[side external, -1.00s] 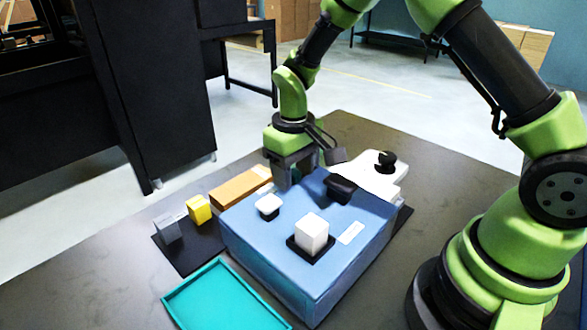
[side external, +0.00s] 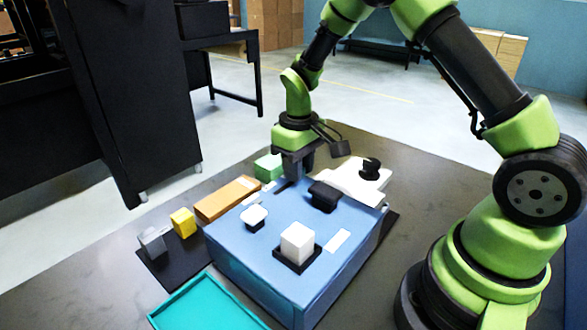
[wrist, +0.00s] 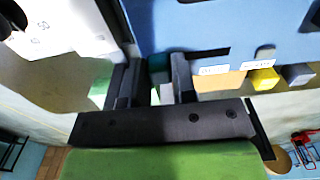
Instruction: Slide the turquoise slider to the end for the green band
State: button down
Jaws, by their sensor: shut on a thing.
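My gripper (side external: 297,172) is at the far edge of the blue box (side external: 262,270), pointing down. In the wrist view its two fingers (wrist: 157,80) are shut on the turquoise slider (wrist: 157,66), of which only a small teal part shows between them. The slider is hidden behind the fingers in the side view. A dark slot (wrist: 205,55) runs from the gripper along the box edge, towards the orange and yellow blocks. A green block (side external: 268,167) stands behind the box, just left of the gripper; it also shows in the wrist view (wrist: 100,92).
An orange-brown block (side external: 227,198), yellow block (side external: 183,222) and grey block (side external: 152,242) line the box's far side. White labels (wrist: 258,64) sit by the slot. The box top carries a white cube (side external: 298,240), a white knob (side external: 253,215) and a black knob (side external: 323,195).

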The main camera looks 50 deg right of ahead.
jog(key=c, duration=0.9)
grip_release()
jog(key=shift+d, duration=0.15)
jog(key=shift+r, duration=0.1)
notch_tip(320, 180, up, 9)
jog(key=shift+r, duration=0.4)
jog(key=s+a+r+m+t, duration=0.2)
jog(key=s+a+r+t, duration=0.2)
jog(key=s+r, duration=0.55)
jog(key=s+a+t, duration=0.1)
jog(key=s, duration=0.2)
jog(key=s+r+m+t+y, duration=0.1)
jog(key=s, duration=0.2)
jog(key=s+a+m+t+y, duration=0.1)
jog(key=s, duration=0.3)
jog(key=shift+a+r, duration=0.3)
jog(key=shift+r, duration=0.05)
